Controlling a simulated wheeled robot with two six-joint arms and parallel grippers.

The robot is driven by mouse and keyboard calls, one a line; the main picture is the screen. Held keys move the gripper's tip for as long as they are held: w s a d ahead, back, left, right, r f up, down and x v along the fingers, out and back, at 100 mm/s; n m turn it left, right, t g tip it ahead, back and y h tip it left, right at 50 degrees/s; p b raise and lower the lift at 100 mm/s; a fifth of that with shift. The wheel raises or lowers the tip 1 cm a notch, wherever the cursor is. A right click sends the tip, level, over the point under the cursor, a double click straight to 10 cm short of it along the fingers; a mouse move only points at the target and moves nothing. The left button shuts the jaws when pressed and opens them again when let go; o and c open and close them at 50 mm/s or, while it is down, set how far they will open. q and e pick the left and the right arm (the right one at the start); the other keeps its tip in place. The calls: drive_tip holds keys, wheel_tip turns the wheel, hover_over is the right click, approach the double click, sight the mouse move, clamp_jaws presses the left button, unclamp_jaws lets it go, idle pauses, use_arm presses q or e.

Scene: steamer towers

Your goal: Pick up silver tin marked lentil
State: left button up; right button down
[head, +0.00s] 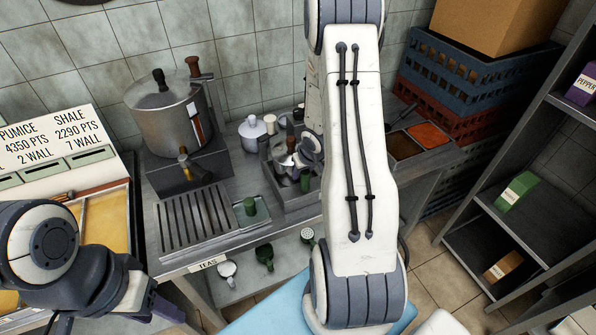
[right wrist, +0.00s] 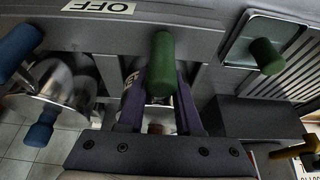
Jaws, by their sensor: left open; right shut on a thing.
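I see no silver tin marked lentil in either view. My right gripper (right wrist: 162,95) has its purple fingers on either side of a green-handled thing (right wrist: 163,58) at the steamer station; its lower part is hard to make out between them. My left gripper (head: 168,310) is open, low at the left, apart from the counter, and only partly visible.
A steel pot (head: 165,115) with a tap stands on the counter beside a slatted drain (head: 192,222). A second green handle (head: 250,206) is on a small tray. The right rack holds a purple pepper tin (head: 582,88), a green tin (head: 517,192) and a brown tin (head: 503,266). Stacked crates (head: 450,75) stand behind.

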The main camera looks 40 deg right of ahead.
drive_tip(key=shift+w+r+p, duration=0.1)
drive_tip(key=shift+r+p, duration=1.35)
drive_tip(key=shift+r, duration=0.7)
drive_tip(key=s+d+r+p, duration=0.2)
drive_tip(key=s+r, duration=0.4)
drive_tip(key=s, duration=0.5)
drive_tip(key=shift+s+d+r+p, duration=0.3)
drive_tip(key=shift+r+p, duration=0.1)
drive_tip(key=shift+p, duration=0.3)
drive_tip(key=c, duration=1.2)
unclamp_jaws()
clamp_jaws()
